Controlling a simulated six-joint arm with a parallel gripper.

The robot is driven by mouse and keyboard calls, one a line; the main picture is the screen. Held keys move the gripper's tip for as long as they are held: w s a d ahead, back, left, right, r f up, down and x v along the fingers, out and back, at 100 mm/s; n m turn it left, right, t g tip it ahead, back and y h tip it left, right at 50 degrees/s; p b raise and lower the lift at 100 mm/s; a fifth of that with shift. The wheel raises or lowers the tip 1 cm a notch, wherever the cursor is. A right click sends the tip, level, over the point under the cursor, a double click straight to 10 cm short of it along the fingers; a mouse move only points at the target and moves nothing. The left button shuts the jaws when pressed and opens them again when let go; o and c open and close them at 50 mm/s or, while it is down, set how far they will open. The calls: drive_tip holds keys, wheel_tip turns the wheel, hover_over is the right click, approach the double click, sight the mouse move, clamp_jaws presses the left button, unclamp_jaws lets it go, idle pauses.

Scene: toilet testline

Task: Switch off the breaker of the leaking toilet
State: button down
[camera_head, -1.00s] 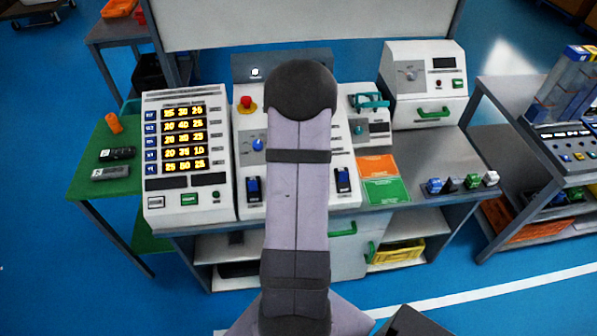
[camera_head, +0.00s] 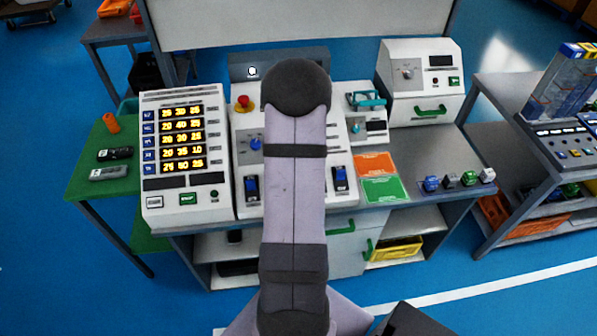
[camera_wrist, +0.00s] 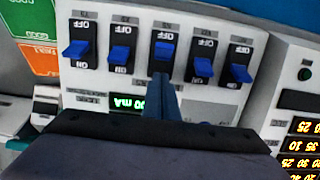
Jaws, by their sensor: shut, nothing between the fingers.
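In the wrist view, upside down, a row of several breakers with blue levers crosses a white panel (camera_wrist: 188,21). They are the leftmost (camera_wrist: 76,49), the second (camera_wrist: 119,55), the middle (camera_wrist: 165,51), the fourth (camera_wrist: 203,67) and the rightmost (camera_wrist: 240,73). OFF labels show on the upper side in this picture and ON labels on the lower side. My gripper (camera_wrist: 164,80) is shut and empty, its tips at the middle breaker's lower end. I cannot tell whether they touch its lever. Which toilet leaks cannot be told.
A yellow-digit display (camera_head: 181,138) stands left of my arm. A green mA readout (camera_wrist: 131,104) lies beside my fingers. Orange and green cards (camera_head: 382,190) and small coloured items (camera_head: 450,180) lie on the right bench.

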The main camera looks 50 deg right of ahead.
drive_tip(key=shift+w+d+r+p, duration=0.25)
drive_tip(key=shift+r, duration=0.35)
drive_tip(key=shift+w+d+r+p, duration=0.25)
drive_tip(key=shift+r, duration=0.35)
drive_tip(key=s+a+r+b, duration=0.3)
drive_tip(key=s+a+b, duration=0.1)
drive_tip(key=s+a, duration=0.2)
drive_tip(key=shift+s+a, duration=0.25)
drive_tip(key=s+a+f+m+g+y, duration=0.25)
drive_tip(key=s+a, duration=0.45)
drive_tip(key=a, duration=0.6)
drive_tip(key=w+a+r+n, duration=0.1)
drive_tip(key=a+n, duration=0.4)
drive_tip(key=a, duration=0.5)
drive_tip(key=w+a+r+n, duration=0.2)
drive_tip(key=w+a+n, duration=0.2)
drive_tip(key=a, duration=0.6)
drive_tip(key=shift+w+r+n, duration=0.25)
drive_tip(key=shift+r+n, duration=0.05)
drive_tip(key=shift+n, duration=0.95)
